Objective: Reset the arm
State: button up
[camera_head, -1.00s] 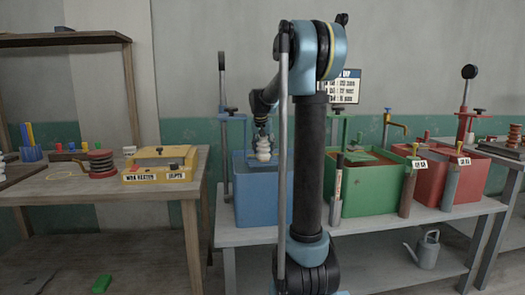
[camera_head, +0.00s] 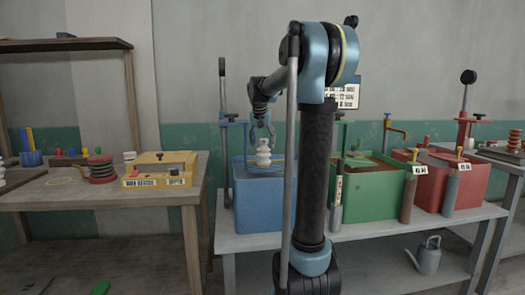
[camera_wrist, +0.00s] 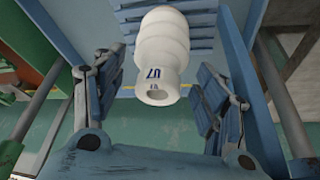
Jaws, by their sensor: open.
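A white ribbed piece (camera_head: 264,158) stands upright at the blue bin (camera_head: 262,205), showing above its front rim. What bears it is hidden in the head view. In the wrist view the same white piece (camera_wrist: 160,45) is marked U7, with a round hole in its near end and blue slats behind it. My gripper (camera_head: 262,132) is just above the piece, with its fingers spread. In the wrist view the fingers stand on either side, with gaps between them and the piece. My upright arm hides part of the bin's right side.
The green bin (camera_head: 365,205) and red bin (camera_head: 435,190) stand to the right on the grey bench (camera_head: 375,235). A post with a black knob (camera_head: 223,130) rises close to the left of the blue bin. A yellow box (camera_head: 160,170) sits on the left table (camera_head: 100,187).

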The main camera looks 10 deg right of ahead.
jog(key=shift+s+a+r, duration=0.1)
jog(key=shift+s+r, duration=0.05)
jog(key=shift+r, duration=0.2)
jog(key=shift+s+f, duration=0.1)
jog(key=shift+s, duration=0.1)
jog(key=s+d+f+n, duration=0.1)
jog(key=s+f, duration=0.3)
jog(key=s, duration=0.7)
jog(key=s+d+f+n, duration=0.1)
jog(key=s+f, duration=0.4)
jog(key=s, duration=0.6)
jog(key=s+a+f+n+g+y, duration=0.1)
jog(key=s+f+n, duration=0.1)
jog(key=s+f, duration=1.6)
jog(key=s, duration=0.2)
jog(key=shift+s+n+g+y, duration=0.3)
jog(key=shift+g, duration=0.1)
jog(key=shift+w+f, duration=0.2)
jog(key=shift+w, duration=0.3)
